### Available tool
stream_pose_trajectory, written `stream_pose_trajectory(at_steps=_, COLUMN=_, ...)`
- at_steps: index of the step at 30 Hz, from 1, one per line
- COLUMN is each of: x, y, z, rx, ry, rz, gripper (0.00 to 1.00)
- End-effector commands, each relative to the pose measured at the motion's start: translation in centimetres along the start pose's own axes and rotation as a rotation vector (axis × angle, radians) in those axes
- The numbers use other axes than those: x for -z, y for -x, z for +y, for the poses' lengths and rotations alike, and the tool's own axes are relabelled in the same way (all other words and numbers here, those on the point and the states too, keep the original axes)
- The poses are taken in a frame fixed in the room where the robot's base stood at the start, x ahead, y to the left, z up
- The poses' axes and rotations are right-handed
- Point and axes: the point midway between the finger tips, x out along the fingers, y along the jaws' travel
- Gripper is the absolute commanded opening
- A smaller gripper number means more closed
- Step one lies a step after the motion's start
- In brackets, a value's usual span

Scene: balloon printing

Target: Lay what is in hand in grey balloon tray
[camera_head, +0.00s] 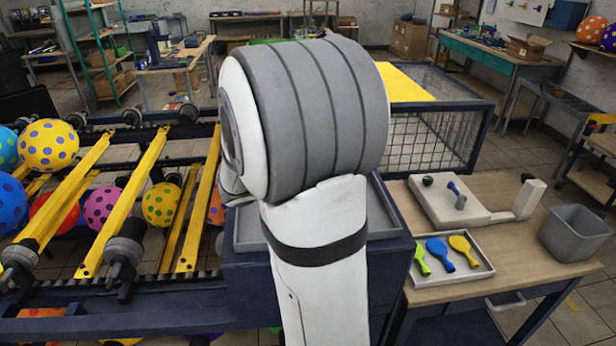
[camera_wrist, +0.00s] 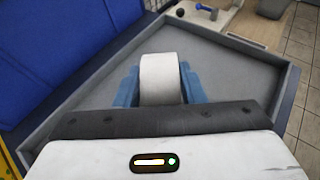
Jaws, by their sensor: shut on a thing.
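My gripper (camera_wrist: 160,84) shows in the wrist view with its blue fingers on both sides of a white, smooth, band-like thing (camera_wrist: 160,68), shut on it. The held thing is over a wide grey tray (camera_wrist: 240,72) with a low rim; I cannot tell whether it touches the tray floor. In the head view the grey tray (camera_head: 246,232) sits on a navy stand, and my arm hides its middle, my gripper and the held thing. A smaller pale grey tray (camera_head: 482,272) on the wooden table at right holds green, blue and yellow flat balloons.
The wooden table (camera_head: 525,222) also bears a white fixture (camera_head: 478,212) and a grey bin (camera_head: 575,232). A yellow-railed rack (camera_head: 130,195) with dotted balloons stands at left. A wire cage (camera_head: 437,140) is behind. A blue panel (camera_wrist: 60,50) borders the tray in the wrist view.

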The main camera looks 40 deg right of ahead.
Motion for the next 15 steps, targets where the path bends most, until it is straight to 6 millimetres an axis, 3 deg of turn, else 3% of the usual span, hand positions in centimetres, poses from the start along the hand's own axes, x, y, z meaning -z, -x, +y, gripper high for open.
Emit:
stream_pose_trajectory(at_steps=2, x=0.41, y=-0.16, z=0.01, rx=0.0, ry=0.0, rz=0.0, gripper=0.12)
stream_pose_trajectory(at_steps=3, x=0.24, y=-0.08, z=0.01, rx=0.0, ry=0.0, rz=0.0, gripper=0.39)
stream_pose_trajectory(at_steps=10, x=0.22, y=-0.05, z=0.02, rx=-0.001, ry=0.001, rz=0.0, gripper=0.58)
stream_pose_trajectory(at_steps=15, x=0.22, y=-0.04, z=0.04, rx=-0.001, ry=0.001, rz=0.0, gripper=0.58)
